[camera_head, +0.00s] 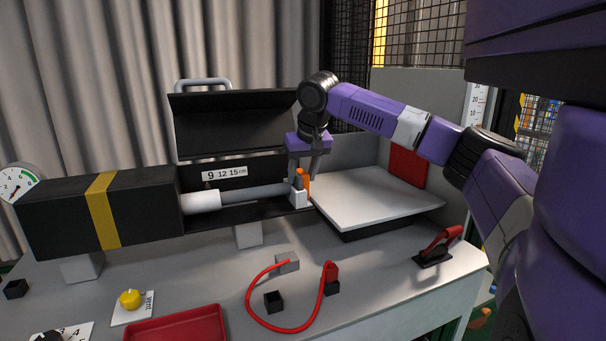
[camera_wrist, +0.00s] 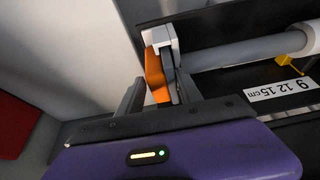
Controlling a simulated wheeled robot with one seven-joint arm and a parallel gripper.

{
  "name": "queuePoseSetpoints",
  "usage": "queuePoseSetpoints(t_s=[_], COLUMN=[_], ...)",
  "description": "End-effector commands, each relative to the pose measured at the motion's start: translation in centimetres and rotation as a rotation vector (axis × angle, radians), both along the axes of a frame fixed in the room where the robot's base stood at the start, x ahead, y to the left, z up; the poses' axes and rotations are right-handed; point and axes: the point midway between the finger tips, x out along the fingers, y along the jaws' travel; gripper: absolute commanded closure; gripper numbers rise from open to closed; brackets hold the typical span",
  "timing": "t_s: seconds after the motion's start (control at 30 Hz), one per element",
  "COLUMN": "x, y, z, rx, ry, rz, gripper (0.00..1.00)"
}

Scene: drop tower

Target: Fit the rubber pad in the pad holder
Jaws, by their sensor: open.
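The orange rubber pad (camera_head: 304,180) stands upright at the white pad holder (camera_head: 298,198), at the right end of the grey rod. In the wrist view the orange pad (camera_wrist: 155,72) meets the white holder (camera_wrist: 160,39) at its upper end. My gripper (camera_head: 305,176) points down over the pad. Its fingers are open, one on each side of the pad, as the wrist view shows (camera_wrist: 157,85). The pad's lower end and how deep it sits in the holder are hidden or too small to tell.
A white platform (camera_head: 370,197) lies right of the holder. The black case's raised lid (camera_head: 235,122) is close behind my gripper. A red-handled lever (camera_head: 439,246), a red cable (camera_head: 262,316), a yellow knob (camera_head: 130,299) and a red tray (camera_head: 178,325) occupy the grey bench.

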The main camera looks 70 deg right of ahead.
Motion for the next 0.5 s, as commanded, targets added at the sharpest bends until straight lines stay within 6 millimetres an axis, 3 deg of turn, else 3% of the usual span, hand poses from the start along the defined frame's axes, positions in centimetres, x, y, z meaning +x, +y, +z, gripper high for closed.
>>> queuePoseSetpoints(t_s=[0.03, 0.17, 0.5], x=[0.2, 0.1, -1.5], y=[0.7, 0.9, 2.1], z=[-1.9, -1.2, 4.6], rx=[0.025, 0.023, 0.007], ry=[0.017, 0.015, 0.003], rz=[0.013, 0.014, 0.006], gripper=[0.4, 0.4, 0.4])
